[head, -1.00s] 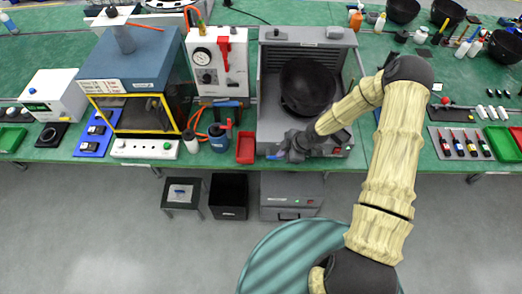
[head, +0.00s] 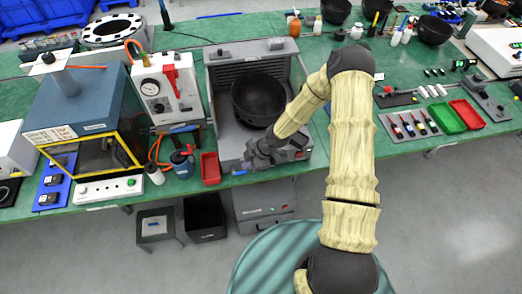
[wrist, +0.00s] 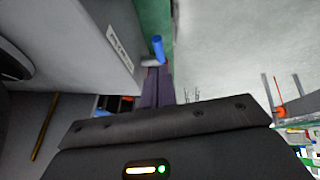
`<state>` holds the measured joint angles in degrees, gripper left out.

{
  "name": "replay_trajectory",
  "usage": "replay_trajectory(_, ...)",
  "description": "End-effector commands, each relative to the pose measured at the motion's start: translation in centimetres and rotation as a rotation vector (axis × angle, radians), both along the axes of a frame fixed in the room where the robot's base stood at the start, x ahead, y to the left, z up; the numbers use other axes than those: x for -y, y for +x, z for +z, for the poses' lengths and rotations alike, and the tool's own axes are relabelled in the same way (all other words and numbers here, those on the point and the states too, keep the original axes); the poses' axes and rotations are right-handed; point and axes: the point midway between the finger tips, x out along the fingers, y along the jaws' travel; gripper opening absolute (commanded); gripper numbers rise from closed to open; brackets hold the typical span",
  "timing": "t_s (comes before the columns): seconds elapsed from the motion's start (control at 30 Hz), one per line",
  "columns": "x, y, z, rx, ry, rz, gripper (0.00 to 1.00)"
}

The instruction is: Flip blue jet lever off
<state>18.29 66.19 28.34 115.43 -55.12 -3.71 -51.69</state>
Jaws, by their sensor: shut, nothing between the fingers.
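The blue jet lever (head: 239,172) is a small blue handle at the front left corner of the grey booth (head: 222,140). In the wrist view the lever (wrist: 158,48) stands just beyond my fingertips, beside the booth's labelled grey panel. My gripper (head: 251,163) is at the booth's front edge, just right of the lever. In the wrist view my gripper (wrist: 155,70) has its fingers shut together, with nothing held. The fingertips are close to the lever's base; I cannot tell whether they touch it.
A black bowl (head: 258,100) sits in the booth behind my gripper. A red tray (head: 210,168) and a blue bottle (head: 182,163) stand left of the lever. A black bin (head: 204,218) and a grey floor unit (head: 264,205) stand below the bench. The floor in front is open.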

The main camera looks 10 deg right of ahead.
Motion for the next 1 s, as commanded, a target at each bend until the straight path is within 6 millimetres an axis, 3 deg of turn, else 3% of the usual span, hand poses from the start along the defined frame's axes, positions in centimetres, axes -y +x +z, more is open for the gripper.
replay_trajectory(0.03, 0.3, 0.0, 1.0, 0.002, 0.002, -0.002, 0.0)
replay_trajectory(0.7, 5.6, -0.8, 6.9, 0.004, 0.004, 0.003, 0.0)
replay_trajectory(1.0, 6.5, -0.9, 7.9, 0.003, 0.003, 0.004, 0.0)
